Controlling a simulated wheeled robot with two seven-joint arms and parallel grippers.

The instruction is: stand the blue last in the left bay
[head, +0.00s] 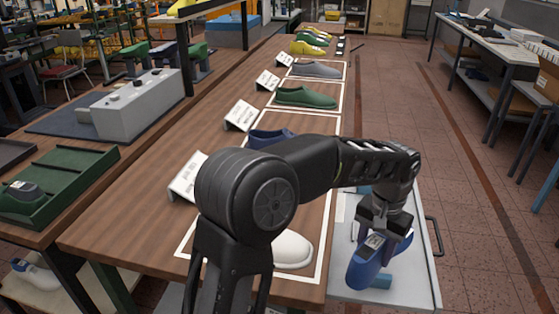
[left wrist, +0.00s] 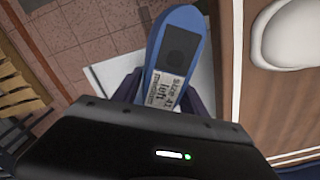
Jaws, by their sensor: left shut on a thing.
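The blue last (head: 366,266) hangs from my left gripper (head: 384,222), over the pale grey surface with a handle (head: 421,284) beside the table's right edge. My left gripper is shut on it. In the left wrist view the blue last (left wrist: 181,36) has a dark square patch and a white label that reads "size 41 left". In the head view it hangs tilted; I cannot tell whether it touches anything below. I cannot make out which place is the left bay. My right gripper is not in view.
A white last (head: 293,250) lies in a white-outlined area at the table's near end, partly behind my arm. Another blue shoe form (head: 268,137), a green one (head: 306,97) and a grey one (head: 316,69) lie farther back with label cards. A green tray (head: 75,188) stands left.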

